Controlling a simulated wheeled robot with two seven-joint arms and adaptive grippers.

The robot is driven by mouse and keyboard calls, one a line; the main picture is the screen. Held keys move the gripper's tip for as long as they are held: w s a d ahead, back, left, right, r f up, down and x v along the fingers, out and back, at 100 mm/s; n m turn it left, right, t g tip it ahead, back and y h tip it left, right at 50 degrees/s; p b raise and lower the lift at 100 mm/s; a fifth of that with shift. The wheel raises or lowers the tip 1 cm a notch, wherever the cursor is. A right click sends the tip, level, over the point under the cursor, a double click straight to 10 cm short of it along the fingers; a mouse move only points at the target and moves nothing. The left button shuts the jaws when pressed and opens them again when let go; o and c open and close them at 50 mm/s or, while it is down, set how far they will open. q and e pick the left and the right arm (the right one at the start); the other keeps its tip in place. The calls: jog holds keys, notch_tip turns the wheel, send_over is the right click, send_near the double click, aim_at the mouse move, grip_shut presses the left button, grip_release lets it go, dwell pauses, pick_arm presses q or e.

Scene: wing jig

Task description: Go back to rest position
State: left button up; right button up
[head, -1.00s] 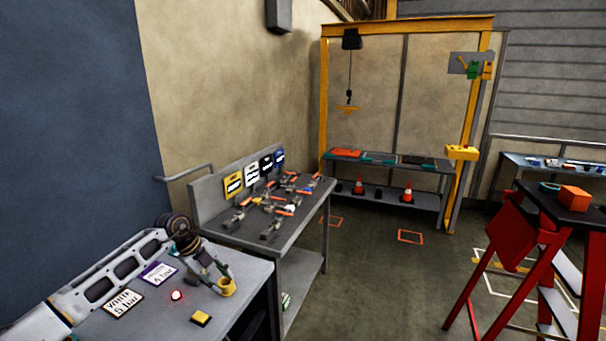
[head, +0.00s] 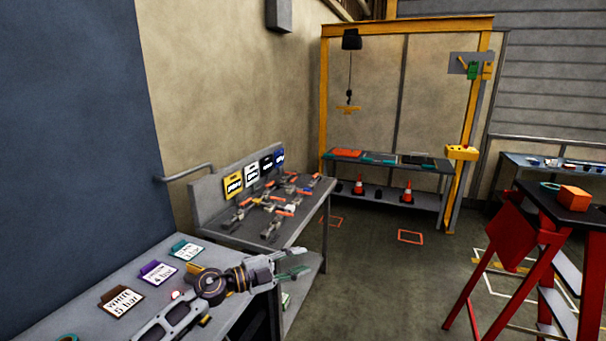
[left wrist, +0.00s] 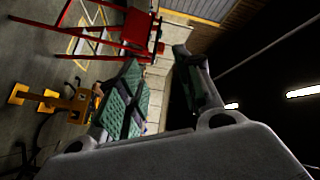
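My left gripper (head: 294,264) shows in the head view beyond the right edge of the near grey bench (head: 118,262). Its arm reaches in from the lower left, across the bench. The two fingers with green pads stand apart, with nothing between them. In the left wrist view the open fingers (left wrist: 163,92) show close up, also empty. My right gripper is in neither view.
A second bench (head: 262,240) holds several tools. A red stand (head: 515,240) is at the right.

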pick_arm(q)
jog(key=s+a+n+t+y, duration=0.1)
jog(key=a+n+t+y, duration=1.05)
jog(key=n, duration=0.65)
jog(key=s+a+f+n+g+y, duration=0.55)
jog(key=s+a+f, duration=0.25)
jog(key=f, duration=0.4)
jog(key=s+f+g+h, duration=0.1)
jog(key=s+f+g, duration=0.45)
jog(key=s, duration=0.55)
jog(key=s+f+g, duration=0.5)
jog(key=s+f, duration=0.1)
jog(key=s, duration=0.5)
notch_tip(320, 180, down, 33)
jog(key=s+a+g, duration=0.1)
jog(key=s, duration=0.2)
jog(key=s+a+f, duration=0.2)
jog(key=s+f, duration=0.7)
jog(key=s, duration=0.2)
jog(key=s+a+f+g, duration=0.1)
jog(key=s+a+f, duration=0.1)
jog(key=s+f, duration=0.8)
jog(key=shift+s+m, duration=0.4)
jog(key=shift+m, duration=0.05)
